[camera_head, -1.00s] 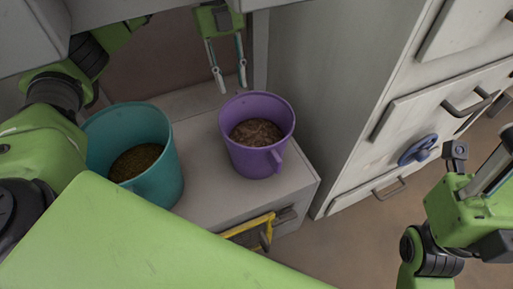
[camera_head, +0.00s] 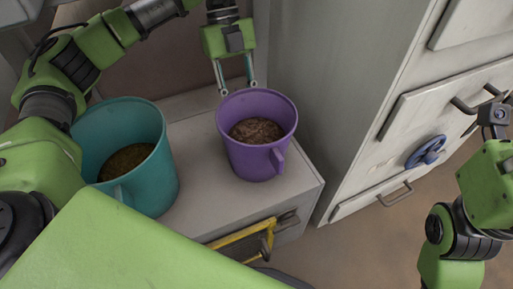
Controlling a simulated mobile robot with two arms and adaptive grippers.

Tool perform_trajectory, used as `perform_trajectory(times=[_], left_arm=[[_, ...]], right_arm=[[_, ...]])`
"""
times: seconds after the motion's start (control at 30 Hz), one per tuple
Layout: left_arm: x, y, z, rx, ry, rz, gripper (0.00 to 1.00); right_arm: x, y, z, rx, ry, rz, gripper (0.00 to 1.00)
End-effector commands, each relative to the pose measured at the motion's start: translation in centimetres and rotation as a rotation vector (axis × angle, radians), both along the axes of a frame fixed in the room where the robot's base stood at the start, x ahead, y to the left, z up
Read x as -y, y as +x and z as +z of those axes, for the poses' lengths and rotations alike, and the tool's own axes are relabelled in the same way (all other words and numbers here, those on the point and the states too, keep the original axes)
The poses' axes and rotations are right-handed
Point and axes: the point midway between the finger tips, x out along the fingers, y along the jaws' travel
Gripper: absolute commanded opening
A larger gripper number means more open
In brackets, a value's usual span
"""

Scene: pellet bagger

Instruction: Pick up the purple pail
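The purple pail (camera_head: 257,151) stands upright on the light grey ledge, with brown pellets inside and its handle toward the lower right. My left gripper (camera_head: 238,90) comes in from the upper left. Its two fingers are spread apart, pointing down at the pail's far rim. The fingertips are at or just behind that rim, and I cannot tell whether they touch it.
A teal pail (camera_head: 150,177) with brown pellets stands left of the purple one. A grey ledge (camera_head: 200,212) holds both, with a yellow-handled item (camera_head: 243,243) at its front. A white drawer cabinet (camera_head: 350,120) with a blue handwheel (camera_head: 425,151) stands to the right.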

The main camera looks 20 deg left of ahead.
Motion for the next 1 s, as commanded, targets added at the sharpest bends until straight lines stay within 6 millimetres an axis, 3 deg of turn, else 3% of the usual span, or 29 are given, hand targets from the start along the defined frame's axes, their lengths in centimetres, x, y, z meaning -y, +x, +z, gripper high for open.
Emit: perform_trajectory(times=[0.1, 0.2, 1.0], left_arm=[[0.0, 0.0, 0.1, 0.0, 0.0, 0.0, 0.25], [0.0, 0.0, 0.1, 0.0, 0.0, 0.0, 0.0], [-0.3, 0.1, 1.2, 0.001, -0.001, -0.001, 0.0]], right_arm=[[0.0, 0.0, 0.0, -0.001, 0.0, 0.0, 0.4], [0.0, 0.0, 0.0, -0.001, 0.0, 0.0, 0.4], [0.1, 0.3, 0.0, -0.028, 0.006, 0.003, 0.4]])
